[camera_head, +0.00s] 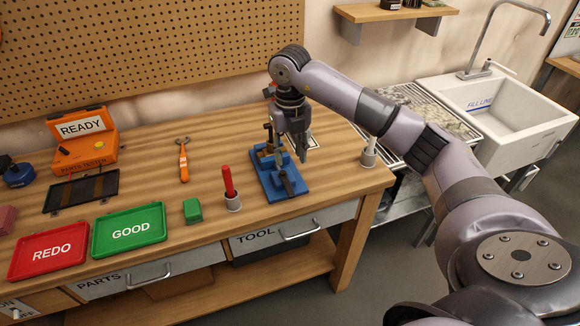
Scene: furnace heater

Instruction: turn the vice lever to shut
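The blue vice (272,182) stands on the wooden workbench (150,196) near its right end. My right arm reaches in from the right, and its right gripper (302,150) points down over the back right part of the vice. The gripper covers part of the vice, and I cannot make out the lever clearly. Whether the fingers touch the vice or hold anything is too small to tell. My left gripper is not in view.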

